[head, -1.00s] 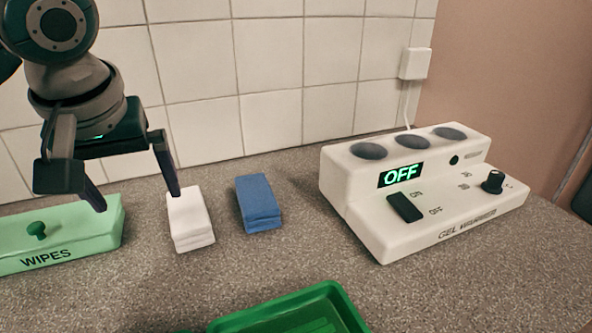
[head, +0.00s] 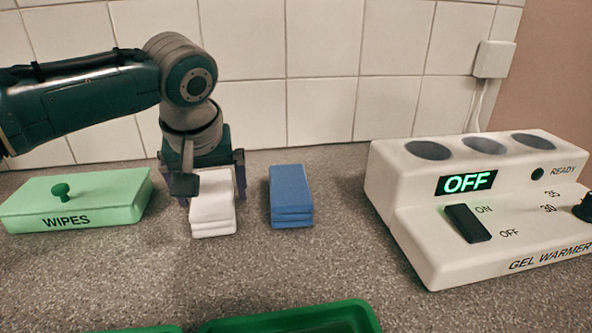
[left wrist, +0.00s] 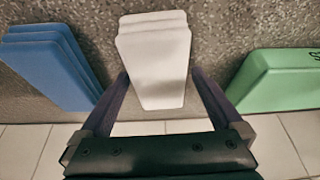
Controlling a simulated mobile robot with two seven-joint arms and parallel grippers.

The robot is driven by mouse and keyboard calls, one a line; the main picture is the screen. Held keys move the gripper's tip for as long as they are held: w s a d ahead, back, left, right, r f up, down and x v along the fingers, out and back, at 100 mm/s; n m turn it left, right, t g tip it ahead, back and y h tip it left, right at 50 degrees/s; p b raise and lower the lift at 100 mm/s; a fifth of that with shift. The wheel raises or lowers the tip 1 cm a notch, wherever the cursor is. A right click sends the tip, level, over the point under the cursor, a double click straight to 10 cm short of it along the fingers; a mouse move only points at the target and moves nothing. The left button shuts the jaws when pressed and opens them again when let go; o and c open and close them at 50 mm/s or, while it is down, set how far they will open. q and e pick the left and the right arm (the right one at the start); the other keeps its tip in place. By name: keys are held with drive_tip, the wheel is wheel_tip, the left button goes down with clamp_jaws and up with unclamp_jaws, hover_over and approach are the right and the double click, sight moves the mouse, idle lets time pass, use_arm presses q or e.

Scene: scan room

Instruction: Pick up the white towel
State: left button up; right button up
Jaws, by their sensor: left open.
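The white towel (head: 213,215) is a folded stack lying on the counter, between the green wipes box and a blue folded towel. In the left wrist view the white towel (left wrist: 155,58) lies between my two open fingers. My left gripper (head: 212,188) is at the far end of the towel, with a finger to either side. In the left wrist view my left gripper (left wrist: 157,85) shows gaps between its fingers and the towel. My right gripper is not in view.
The blue towel (head: 291,196) lies just right of the white one. The green wipes box (head: 75,200) is to the left. A white gel warmer (head: 420,225) reading OFF stands at right. A green tray (head: 290,320) is at the front edge. The tiled wall is close behind.

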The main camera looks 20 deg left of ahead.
sight(212, 190)
use_arm(q)
drive_tip(key=shift+w+f, duration=0.1)
drive_tip(key=shift+f, duration=0.05)
drive_tip(key=c, duration=1.3)
drive_tip(key=shift+o, duration=0.2)
wheel_tip(212, 190, up, 20)
drive_tip(key=p, duration=0.2)
drive_tip(key=shift+p, duration=0.35)
